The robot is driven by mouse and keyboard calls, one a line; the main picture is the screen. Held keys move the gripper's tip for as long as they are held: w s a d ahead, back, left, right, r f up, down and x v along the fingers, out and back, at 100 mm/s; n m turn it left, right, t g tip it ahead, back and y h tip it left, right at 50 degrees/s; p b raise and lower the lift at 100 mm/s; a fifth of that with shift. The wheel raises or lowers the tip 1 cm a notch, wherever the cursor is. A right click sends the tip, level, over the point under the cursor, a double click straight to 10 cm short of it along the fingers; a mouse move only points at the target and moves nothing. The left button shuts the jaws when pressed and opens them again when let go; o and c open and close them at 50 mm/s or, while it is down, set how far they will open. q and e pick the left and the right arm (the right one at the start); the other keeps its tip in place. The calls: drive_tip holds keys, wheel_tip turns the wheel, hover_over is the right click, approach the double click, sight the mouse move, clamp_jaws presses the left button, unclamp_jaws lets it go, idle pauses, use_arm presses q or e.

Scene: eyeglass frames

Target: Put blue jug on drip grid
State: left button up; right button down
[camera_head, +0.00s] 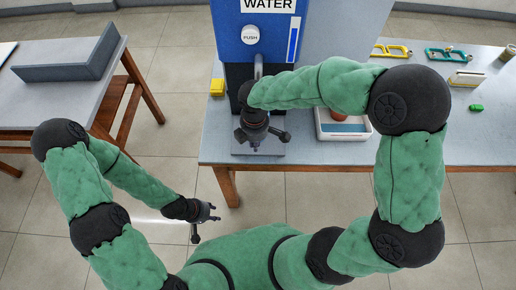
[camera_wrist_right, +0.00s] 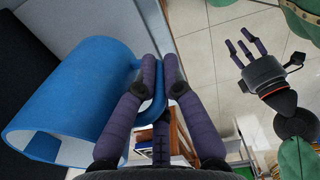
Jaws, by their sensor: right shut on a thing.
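In the right wrist view the blue jug (camera_wrist_right: 75,95) is tilted on its side in the picture, its open mouth facing lower left. My right gripper (camera_wrist_right: 160,70) is shut on the jug's handle. In the head view this gripper (camera_head: 262,137) is in front of the blue water dispenser (camera_head: 232,38), over its base, and the jug is hidden behind my wrist. The drip grid appears to be on the low base (camera_head: 240,149), mostly covered by my gripper. My left gripper (camera_head: 207,212) is open and empty, away from the table; it also shows in the right wrist view (camera_wrist_right: 245,55).
A second table (camera_head: 50,105) stands left.

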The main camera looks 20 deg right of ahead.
drive_tip(key=shift+w+d+f+b, duration=0.2)
drive_tip(key=shift+f+b, duration=0.1)
drive_tip(key=shift+f, duration=0.55)
drive_tip(key=shift+w+d+f+b, duration=0.2)
drive_tip(key=shift+d+f+b, duration=0.05)
drive_tip(key=shift+f, duration=0.55)
drive_tip(key=shift+w+d+f+b, duration=0.2)
drive_tip(key=shift+f+b, duration=0.1)
drive_tip(key=shift+f, duration=0.55)
drive_tip(key=shift+f, duration=0.15)
drive_tip(key=c, duration=1.4)
unclamp_jaws()
drive_tip(key=shift+o, duration=0.2)
wheel_tip(320, 180, up, 12)
drive_tip(key=p, duration=0.4)
